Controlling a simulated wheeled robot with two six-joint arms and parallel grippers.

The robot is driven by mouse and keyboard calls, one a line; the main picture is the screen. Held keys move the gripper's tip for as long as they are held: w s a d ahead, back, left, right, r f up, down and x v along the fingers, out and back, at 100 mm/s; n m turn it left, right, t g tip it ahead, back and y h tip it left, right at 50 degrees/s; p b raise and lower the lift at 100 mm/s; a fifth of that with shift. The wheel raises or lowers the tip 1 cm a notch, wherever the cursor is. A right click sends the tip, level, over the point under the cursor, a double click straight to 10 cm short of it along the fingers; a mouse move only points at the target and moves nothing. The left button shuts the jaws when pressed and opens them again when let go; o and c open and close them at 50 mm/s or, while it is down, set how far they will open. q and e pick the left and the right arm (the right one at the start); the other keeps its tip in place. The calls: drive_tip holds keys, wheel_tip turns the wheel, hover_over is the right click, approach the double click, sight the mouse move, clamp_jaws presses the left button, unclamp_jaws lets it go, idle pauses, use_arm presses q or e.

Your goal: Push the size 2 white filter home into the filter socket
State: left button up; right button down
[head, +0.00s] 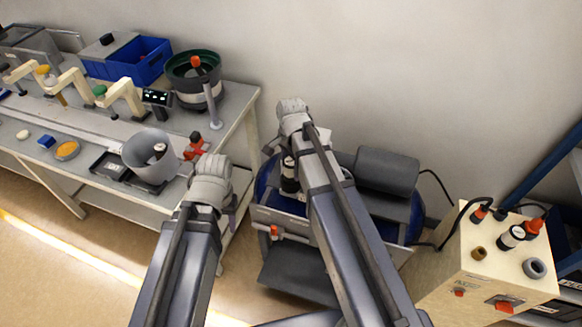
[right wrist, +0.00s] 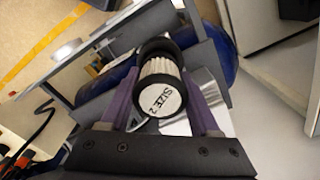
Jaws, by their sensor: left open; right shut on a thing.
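The size 2 white filter (right wrist: 160,92) shows in the right wrist view as a white pleated cylinder, its label face towards the camera. My right gripper (right wrist: 158,84) is shut on it, with a purple finger on each side. The filter's far end meets a dark round ring (right wrist: 157,46), which looks like the filter socket; how deep it sits there I cannot tell. In the head view my right arm covers much of this place above the blue-tanked machine. My left gripper (head: 231,209) is open and empty, between the bench and the machine.
The machine carries a grey cylinder (head: 388,170) beside my right arm. A cream cabinet (head: 487,262) with plugs and cables stands at the right. The bench (head: 238,103) at the left holds a grey cup (head: 150,160), a bowl feeder (head: 192,70) and blue bins (head: 150,62).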

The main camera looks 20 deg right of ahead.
sight(291, 161)
drive_tip(key=shift+f+b, duration=1.25)
idle(0.6)
drive_tip(key=shift+r, duration=0.1)
drive_tip(key=shift+c, duration=0.2)
unclamp_jaws()
drive_tip(key=shift+o, duration=0.2)
drive_tip(key=shift+r+p, duration=3.6)
drive_tip(key=shift+p, duration=0.05)
drive_tip(key=shift+r, duration=0.1)
wheel_tip(291, 161, up, 4)
drive_tip(key=p, duration=0.4)
